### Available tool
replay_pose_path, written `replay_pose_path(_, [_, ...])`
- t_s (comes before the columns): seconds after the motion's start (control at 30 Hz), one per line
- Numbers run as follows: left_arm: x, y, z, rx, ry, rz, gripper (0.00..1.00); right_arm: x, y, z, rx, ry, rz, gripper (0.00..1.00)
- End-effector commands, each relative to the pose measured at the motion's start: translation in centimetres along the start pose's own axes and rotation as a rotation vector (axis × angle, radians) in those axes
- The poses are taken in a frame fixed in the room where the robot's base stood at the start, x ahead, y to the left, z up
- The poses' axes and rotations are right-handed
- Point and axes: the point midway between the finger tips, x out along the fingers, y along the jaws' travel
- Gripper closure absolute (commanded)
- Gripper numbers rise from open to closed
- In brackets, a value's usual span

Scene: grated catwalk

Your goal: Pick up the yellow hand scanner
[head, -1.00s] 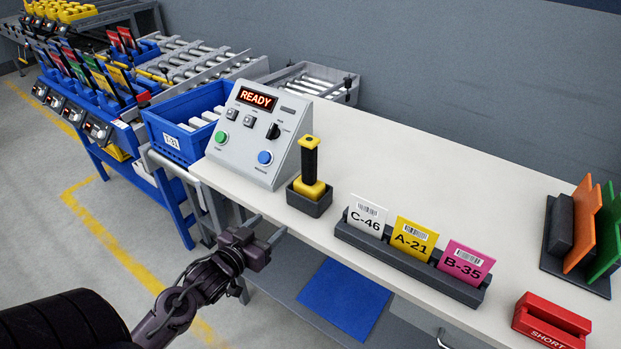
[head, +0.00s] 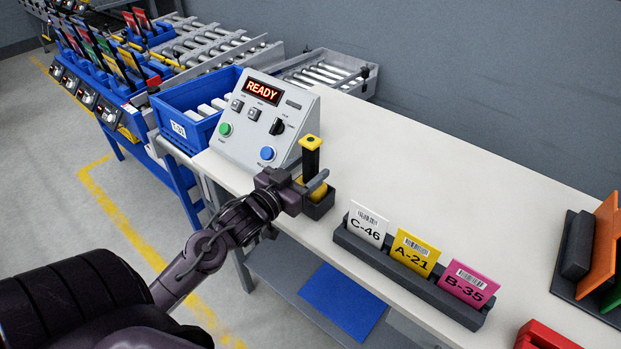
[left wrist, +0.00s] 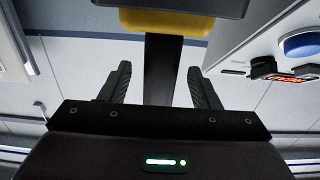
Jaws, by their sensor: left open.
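The hand scanner (head: 311,157) has a yellow top, a black handle and a yellow lower part. It stands upright in a dark square holder (head: 321,209) near the table's front edge. My left gripper (head: 309,186) is at the handle, and one finger crosses in front of the scanner's lower part in the head view. In the left wrist view the scanner's black handle (left wrist: 162,75) lies between the two open fingers of my left gripper (left wrist: 159,72), with a gap on each side. My right gripper is not in view.
A grey control box (head: 262,118) reading READY stands just left of the scanner. A card rack (head: 405,275) with white, yellow and pink cards is to the right. A blue bin (head: 190,135) sits beyond the table's left end. The table's back middle is clear.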

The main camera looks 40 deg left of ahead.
Motion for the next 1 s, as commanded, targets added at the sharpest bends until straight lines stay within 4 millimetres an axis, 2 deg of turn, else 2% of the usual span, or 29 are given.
replay_pose_path(0.1, [1.8, -0.1, -0.3, 0.000, 0.002, -0.001, 0.44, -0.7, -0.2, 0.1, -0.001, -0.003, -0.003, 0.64])
replay_pose_path(0.2, [2.8, 0.0, -0.2, 0.000, 0.002, 0.000, 0.44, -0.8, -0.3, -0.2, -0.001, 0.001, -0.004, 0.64])
replay_pose_path(0.5, [3.1, 0.0, 0.0, 0.001, 0.000, 0.000, 0.44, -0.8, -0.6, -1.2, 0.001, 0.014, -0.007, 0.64])
replay_pose_path(0.9, [3.1, 0.0, -0.1, 0.000, 0.000, 0.000, 0.95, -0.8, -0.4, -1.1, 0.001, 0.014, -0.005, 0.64])
replay_pose_path(1.0, [3.1, 0.0, -0.1, 0.001, 0.002, 0.000, 0.97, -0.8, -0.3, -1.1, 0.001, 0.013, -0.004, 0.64])
